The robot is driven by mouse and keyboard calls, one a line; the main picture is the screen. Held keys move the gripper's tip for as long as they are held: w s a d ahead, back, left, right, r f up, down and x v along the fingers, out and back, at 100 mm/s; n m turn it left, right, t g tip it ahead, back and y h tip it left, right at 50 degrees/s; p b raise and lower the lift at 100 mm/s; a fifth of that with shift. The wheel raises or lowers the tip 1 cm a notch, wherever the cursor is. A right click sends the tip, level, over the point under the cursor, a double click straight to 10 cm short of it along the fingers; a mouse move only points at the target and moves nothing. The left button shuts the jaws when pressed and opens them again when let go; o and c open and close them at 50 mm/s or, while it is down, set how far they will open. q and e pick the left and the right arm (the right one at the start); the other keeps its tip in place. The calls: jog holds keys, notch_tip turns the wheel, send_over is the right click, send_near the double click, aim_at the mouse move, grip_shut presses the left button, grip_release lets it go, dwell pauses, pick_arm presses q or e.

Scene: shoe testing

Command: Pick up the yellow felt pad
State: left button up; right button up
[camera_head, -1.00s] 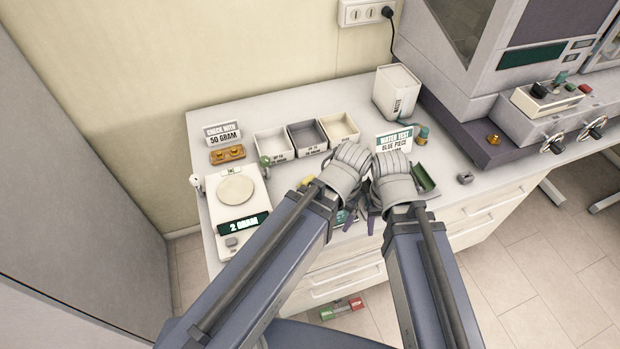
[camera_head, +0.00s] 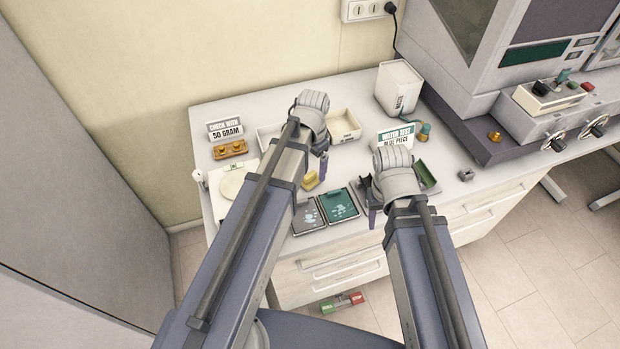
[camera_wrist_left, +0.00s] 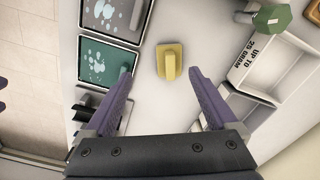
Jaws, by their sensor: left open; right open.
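The yellow felt pad (camera_head: 311,181) lies on the white bench in the head view, just behind the two small trays. In the left wrist view the yellow pad (camera_wrist_left: 169,61) sits beyond and between my open fingertips, with an upright tab on top. My left gripper (camera_head: 323,165) is open and empty above the bench near the pad; its two purple fingers (camera_wrist_left: 160,72) show apart in the wrist view. My right gripper (camera_head: 373,212) hangs over the bench's front part, mostly hidden behind its own wrist.
A grey tray (camera_head: 308,217) and a green tray (camera_head: 338,205) with pale blotches lie in front of the pad. Open bins (camera_head: 344,127) stand behind. A scale (camera_head: 234,182) is at left, partly hidden by my left arm. A green-lined holder (camera_head: 428,175) lies right.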

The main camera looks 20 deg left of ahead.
aim_at(310, 174)
pick_arm(q)
jog(key=shift+w+a+r, duration=0.1)
jog(key=shift+w+a, duration=0.6)
jog(key=shift+a, duration=0.15)
notch_tip(310, 174, down, 3)
jog(key=b, duration=0.2)
jog(key=shift+r+b, duration=0.15)
jog(key=shift+b, duration=0.2)
jog(key=shift+d, duration=0.1)
jog(key=f+b, duration=0.5)
jog(key=shift+w+d+f, duration=0.15)
jog(key=shift+d, duration=0.15)
grip_shut()
